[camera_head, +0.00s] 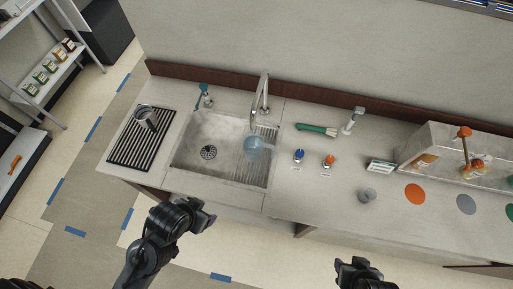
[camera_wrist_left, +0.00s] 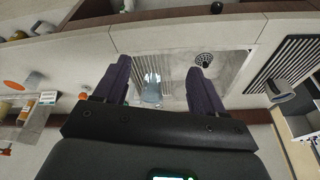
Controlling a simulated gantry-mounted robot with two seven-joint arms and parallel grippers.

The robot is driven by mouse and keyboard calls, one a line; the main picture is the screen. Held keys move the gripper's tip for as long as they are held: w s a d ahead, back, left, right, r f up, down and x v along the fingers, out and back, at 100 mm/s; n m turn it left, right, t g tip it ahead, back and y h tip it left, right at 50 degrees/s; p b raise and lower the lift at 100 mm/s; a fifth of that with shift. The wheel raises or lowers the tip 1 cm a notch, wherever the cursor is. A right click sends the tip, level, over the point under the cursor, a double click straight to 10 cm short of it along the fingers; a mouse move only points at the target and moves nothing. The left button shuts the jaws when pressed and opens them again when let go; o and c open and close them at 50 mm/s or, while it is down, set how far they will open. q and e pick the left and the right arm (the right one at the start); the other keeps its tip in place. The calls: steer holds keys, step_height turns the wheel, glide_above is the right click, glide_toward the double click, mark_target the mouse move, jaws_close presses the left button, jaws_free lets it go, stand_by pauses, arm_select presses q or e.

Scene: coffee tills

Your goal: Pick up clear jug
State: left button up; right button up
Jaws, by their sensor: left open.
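The clear jug (camera_head: 254,145), bluish and see-through, is in the right part of the sink (camera_head: 188,147), on or over its ribbed area. In the left wrist view the clear jug (camera_wrist_left: 152,92) shows between the two fingers. My left gripper (camera_head: 197,214) is in front of the counter, apart from the jug. In the left wrist view my left gripper (camera_wrist_left: 158,76) is open with nothing between its fingertips. My right gripper (camera_head: 362,270) is at the bottom edge, away from the jug; its fingers are too unclear to read.
A metal pitcher (camera_head: 147,117) stands on the black drain rack (camera_head: 140,143) left of the sink. The faucet (camera_head: 263,90) rises behind the jug. Blue-topped (camera_head: 298,155) and orange-topped (camera_head: 328,161) items stand right of the sink. A green brush-like item (camera_head: 316,130) lies behind them.

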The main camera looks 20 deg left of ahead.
arm_select(q)
steer(key=shift+o, duration=0.3)
steer(key=shift+d, duration=0.15)
steer(key=o, duration=0.5)
steer(key=shift+c, duration=0.2)
steer(key=shift+o, duration=0.2)
